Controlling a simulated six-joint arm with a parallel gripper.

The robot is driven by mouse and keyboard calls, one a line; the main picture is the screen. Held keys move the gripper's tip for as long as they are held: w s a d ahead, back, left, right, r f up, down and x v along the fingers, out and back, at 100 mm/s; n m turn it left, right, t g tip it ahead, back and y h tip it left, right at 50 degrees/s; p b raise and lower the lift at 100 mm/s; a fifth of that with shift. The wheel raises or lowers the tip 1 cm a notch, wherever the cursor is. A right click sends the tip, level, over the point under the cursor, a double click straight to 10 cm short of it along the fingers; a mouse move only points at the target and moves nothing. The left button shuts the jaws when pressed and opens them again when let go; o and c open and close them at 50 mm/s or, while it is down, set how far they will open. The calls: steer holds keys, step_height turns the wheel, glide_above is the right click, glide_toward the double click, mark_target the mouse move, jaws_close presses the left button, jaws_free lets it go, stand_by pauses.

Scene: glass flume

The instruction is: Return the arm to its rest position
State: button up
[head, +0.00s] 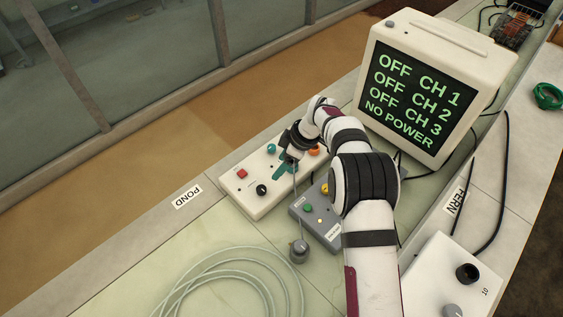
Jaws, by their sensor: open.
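My arm reaches from the bottom right of the head view over a table in front of the glass flume. My gripper (284,168) is open at a white control box (234,201), over the box's top face. Its teal fingers point down and left; I cannot tell whether they touch the box. No object shows between them. The box carries a red button (242,174), a black knob (262,190), a teal knob (271,149) and an orange knob (314,150). Part of the box is hidden behind my gripper and wrist.
A grey box (315,222) with coloured buttons sits beside my forearm. A monitor (420,90) reads OFF for CH 1, CH 2, CH 3 and NO POWER. A white unit (445,275), coiled hose (215,275), grey weight (299,251) and black cables lie around. Signs read POND (187,197) and FERN (454,201).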

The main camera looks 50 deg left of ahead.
steer(key=w+d+r+m+t, duration=0.1)
steer(key=w+d+r+m, duration=0.1)
steer(key=d+r+m, duration=0.45)
steer(key=w+d+r+m, duration=0.2)
steer(key=d+r+m, duration=0.1)
steer(key=d+r, duration=0.55)
steer(key=s+d+r+m, duration=0.3)
steer(key=d+m, duration=0.1)
steer(key=d, duration=0.4)
steer(key=s+d+r+m, duration=0.2)
steer(key=s+d+m, duration=0.15)
steer(key=d, duration=0.45)
steer(key=s+d+f+m+t+h, duration=0.1)
steer(key=s+d+m+h, duration=0.1)
steer(key=s+d+m, duration=1)
steer(key=s, duration=0.4)
steer(key=shift+d+f+m, duration=0.15)
steer(key=shift+f+m, duration=0.15)
steer(key=shift+m, duration=0.1)
steer(key=shift+c, duration=0.2)
